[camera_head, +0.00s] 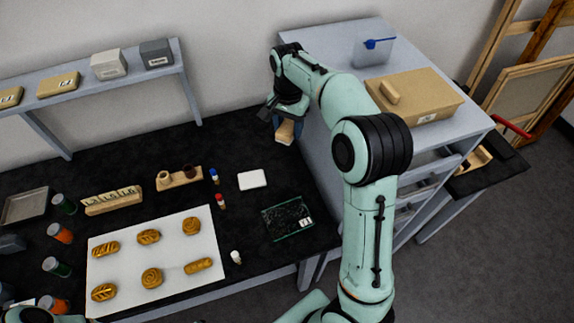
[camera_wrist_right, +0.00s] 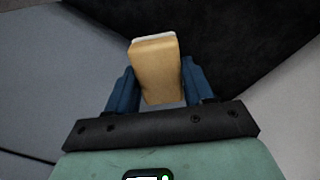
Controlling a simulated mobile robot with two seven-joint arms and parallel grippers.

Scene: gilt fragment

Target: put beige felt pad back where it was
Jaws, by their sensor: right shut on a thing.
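My right gripper (camera_head: 282,120) is shut on the beige felt pad (camera_head: 285,132), a tan block with a pale edge at its far end. In the right wrist view the pad (camera_wrist_right: 155,72) sits between the two blue fingers of the gripper (camera_wrist_right: 154,88). In the head view the gripper hangs over the back right of the black table, beside the grey cabinet. I cannot tell whether the pad touches the table. My left gripper is not in view.
The grey cabinet (camera_head: 310,160) stands right of the pad, bearing a tan lidded box (camera_head: 428,104) and a clear container (camera_head: 372,50). A white pad (camera_head: 252,179) and a dark glassy tray (camera_head: 276,222) lie nearby. Gilt ornaments lie on a white sheet (camera_head: 170,270). The back table (camera_head: 225,135) is clear.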

